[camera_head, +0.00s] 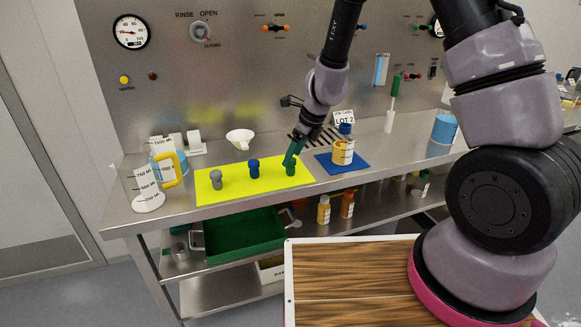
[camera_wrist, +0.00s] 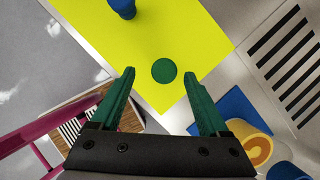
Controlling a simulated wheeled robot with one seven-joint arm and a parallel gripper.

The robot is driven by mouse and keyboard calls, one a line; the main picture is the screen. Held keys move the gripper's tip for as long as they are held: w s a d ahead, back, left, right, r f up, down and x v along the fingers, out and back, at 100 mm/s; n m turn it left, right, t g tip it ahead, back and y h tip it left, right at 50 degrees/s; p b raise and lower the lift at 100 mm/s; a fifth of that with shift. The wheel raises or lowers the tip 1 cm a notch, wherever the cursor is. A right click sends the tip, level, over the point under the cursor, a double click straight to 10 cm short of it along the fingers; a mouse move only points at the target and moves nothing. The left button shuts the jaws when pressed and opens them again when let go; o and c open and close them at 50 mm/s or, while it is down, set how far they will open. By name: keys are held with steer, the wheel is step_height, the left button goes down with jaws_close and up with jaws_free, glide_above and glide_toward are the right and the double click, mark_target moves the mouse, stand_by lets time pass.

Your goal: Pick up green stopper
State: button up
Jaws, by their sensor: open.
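The green stopper (camera_head: 291,169) stands upright at the right end of a yellow mat (camera_head: 238,193) on the steel bench. In the wrist view its round green top (camera_wrist: 164,70) shows just beyond and between my fingertips. My gripper (camera_head: 292,155) has green fingers and is right at the stopper's top in the head view. In the wrist view my gripper (camera_wrist: 159,75) is open, with an empty gap between its fingers. I cannot tell whether a finger touches the stopper.
A blue stopper (camera_head: 254,169) and a grey stopper (camera_head: 216,180) stand left on the mat. A labelled jar (camera_head: 343,152) stands on a blue mat (camera_head: 326,164) to the right. A slotted grate (camera_wrist: 288,62) lies close by.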

mark_target(293, 160)
steer(key=shift+d+x, duration=0.15)
steer(key=shift+x, duration=1)
steer(key=shift+d+x, duration=0.2)
steer(key=shift+x, duration=1)
steer(key=shift+f, duration=0.1)
jaws_close()
